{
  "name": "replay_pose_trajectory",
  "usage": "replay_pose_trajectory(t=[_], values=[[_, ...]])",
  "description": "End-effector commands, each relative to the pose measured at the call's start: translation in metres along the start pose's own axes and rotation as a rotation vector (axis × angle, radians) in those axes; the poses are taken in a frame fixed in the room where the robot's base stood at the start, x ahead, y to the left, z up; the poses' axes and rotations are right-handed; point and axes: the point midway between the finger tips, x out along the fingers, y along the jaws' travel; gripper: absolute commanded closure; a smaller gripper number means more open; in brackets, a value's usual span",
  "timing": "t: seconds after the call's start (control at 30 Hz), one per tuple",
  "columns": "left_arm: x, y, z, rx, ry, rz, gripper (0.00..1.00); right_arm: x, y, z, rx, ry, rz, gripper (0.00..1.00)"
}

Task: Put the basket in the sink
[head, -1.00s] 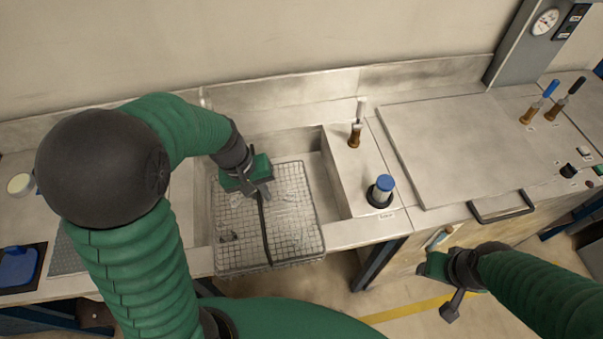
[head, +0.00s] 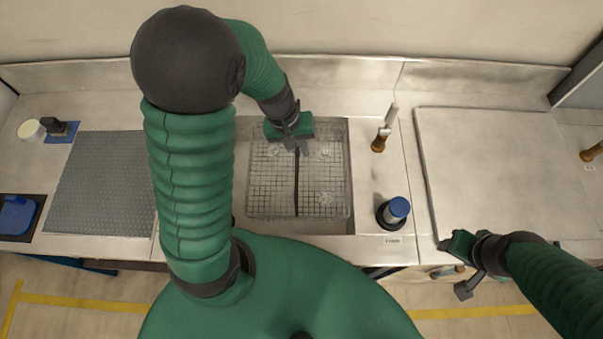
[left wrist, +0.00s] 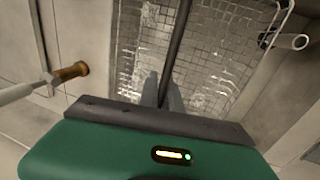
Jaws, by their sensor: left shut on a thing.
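The wire-mesh basket (head: 270,190) has a dark bar handle (head: 297,185) across its middle. In the head view it lies within the outline of the sink (head: 351,180); its height above the sink floor cannot be told. My left gripper (head: 298,148) is shut on the handle near the basket's far side. In the left wrist view the narrow fingers (left wrist: 164,90) meet at the handle (left wrist: 178,50), with the mesh basket (left wrist: 215,60) below. My right gripper (head: 462,268) hangs at the front right, apart from the basket; its jaws are unclear.
Right of the sink stand a blue-capped cylinder (head: 394,211) and a brown-based tap (head: 380,140). A flat metal lid (head: 500,170) lies further right. A grey textured mat (head: 100,185) lies on the left counter, with a blue item (head: 18,214) beyond it.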

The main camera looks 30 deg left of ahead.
Motion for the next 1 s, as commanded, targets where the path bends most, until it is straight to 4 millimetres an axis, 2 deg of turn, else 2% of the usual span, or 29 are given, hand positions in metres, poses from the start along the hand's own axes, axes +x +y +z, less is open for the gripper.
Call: replay_pose_trajectory(t=[0.03, 0.2, 0.4, 0.6, 0.87, 0.9, 1.0], values=[[0.019, -0.005, 0.001, -0.005, -0.005, -0.003, 1.00, 0.007, 0.000, 0.002, 0.000, 0.000, 0.000, 0.50], [0.066, -0.015, -0.001, -0.004, -0.005, -0.002, 1.00, 0.018, 0.000, 0.004, 0.000, 0.000, 0.000, 0.50], [0.089, -0.021, -0.001, -0.001, -0.001, 0.000, 1.00, 0.024, 0.000, 0.005, 0.000, 0.000, 0.000, 0.50], [0.123, -0.029, 0.000, -0.001, -0.003, 0.000, 1.00, 0.034, 0.000, 0.008, 0.000, 0.000, 0.000, 0.50], [0.127, -0.029, -0.002, 0.000, 0.001, -0.001, 1.00, 0.034, 0.000, 0.008, 0.000, 0.000, 0.000, 0.50], [0.127, -0.030, -0.001, 0.000, 0.000, -0.001, 0.89, 0.034, 0.000, 0.008, 0.000, 0.000, 0.000, 0.50], [0.127, -0.030, -0.001, 0.000, 0.000, -0.001, 0.76, 0.034, 0.000, 0.008, 0.000, 0.000, 0.000, 0.50]])
